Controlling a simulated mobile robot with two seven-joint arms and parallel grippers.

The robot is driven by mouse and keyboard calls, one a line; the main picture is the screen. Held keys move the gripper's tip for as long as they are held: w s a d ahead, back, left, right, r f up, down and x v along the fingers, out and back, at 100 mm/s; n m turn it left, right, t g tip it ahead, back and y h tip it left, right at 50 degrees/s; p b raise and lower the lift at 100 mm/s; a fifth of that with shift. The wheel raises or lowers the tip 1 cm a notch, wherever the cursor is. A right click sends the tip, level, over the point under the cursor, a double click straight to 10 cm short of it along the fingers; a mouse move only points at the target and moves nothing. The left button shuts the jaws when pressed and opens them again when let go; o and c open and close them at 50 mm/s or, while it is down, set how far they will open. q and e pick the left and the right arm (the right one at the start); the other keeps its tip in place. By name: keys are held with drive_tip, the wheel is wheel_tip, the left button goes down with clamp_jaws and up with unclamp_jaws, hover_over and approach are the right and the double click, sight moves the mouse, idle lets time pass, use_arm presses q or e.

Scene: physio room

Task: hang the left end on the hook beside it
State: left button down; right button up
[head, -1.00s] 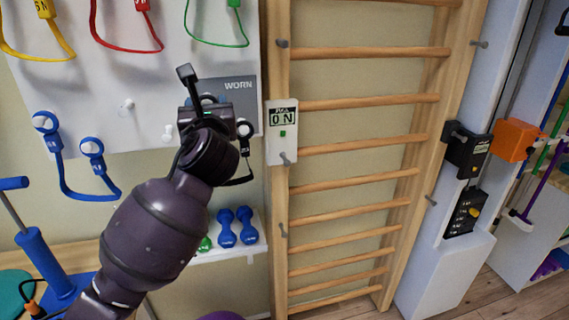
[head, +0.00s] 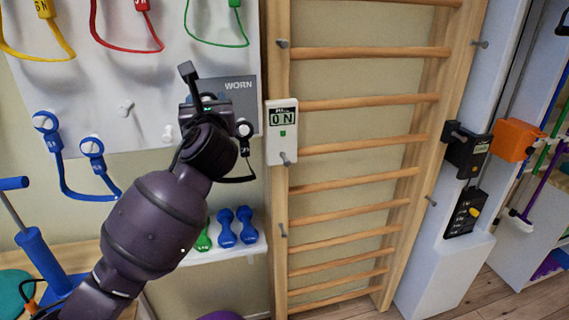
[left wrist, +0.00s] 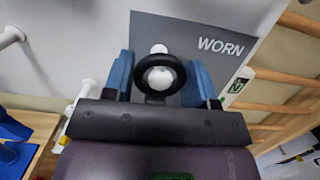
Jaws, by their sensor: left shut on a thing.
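My left gripper (head: 207,104) is at the grey WORN panel on the white board, its fingers mostly hidden behind my wrist in the head view. In the left wrist view my left gripper (left wrist: 160,80) has its blue fingers on both sides of a black ring (left wrist: 145,64), the left end of a black band, and is shut on it. A white round peg head (left wrist: 160,77) shows through the ring's opening; I cannot tell whether the ring is around the peg or in front of it. The band's other black end (head: 245,130) is on a peg to the right, its cord (head: 239,180) hanging below.
A blue band (head: 78,193) hangs on two pegs at left; yellow, red and green bands hang above. Bare white pegs (head: 126,108) are on the board. A shelf (head: 232,252) with blue dumbbells (head: 227,228) is below. Wooden wall bars (head: 362,104) stand to the right.

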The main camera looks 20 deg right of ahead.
use_arm(q)
drive_tip(key=shift+w, duration=0.8)
drive_tip(key=shift+f, duration=0.4)
idle(0.5)
drive_tip(key=shift+c, duration=0.9)
unclamp_jaws()
drive_tip(key=s, duration=0.8)
idle(0.4)
